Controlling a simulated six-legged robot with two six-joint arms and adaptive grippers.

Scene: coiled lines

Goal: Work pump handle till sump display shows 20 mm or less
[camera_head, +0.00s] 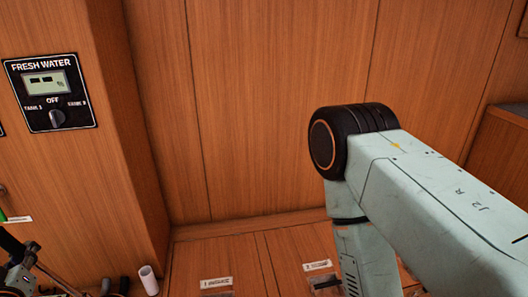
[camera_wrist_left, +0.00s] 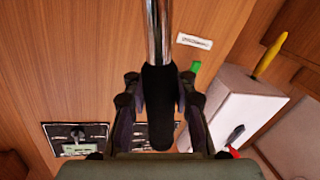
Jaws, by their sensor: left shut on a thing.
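The pump handle has a black grip (camera_wrist_left: 158,105) and a chrome rod (camera_wrist_left: 158,30), seen in the left wrist view. My left gripper (camera_wrist_left: 160,100) is shut around the black grip, one finger on each side. In the head view the left gripper (camera_head: 22,260) is only partly seen at the lower left edge, on the handle, whose rod (camera_head: 60,284) slants down to the right. A dark panel (camera_wrist_left: 75,132) with a small display shows in the wrist view; its text is unreadable. No readable sump display is in view. My right gripper is out of view.
A FRESH WATER panel (camera_head: 50,92) with a display and knob is on the wood wall. A white box (camera_wrist_left: 235,110) stands right of the handle in the wrist view. A white cylinder (camera_head: 148,279) stands low. My right arm crosses the right side.

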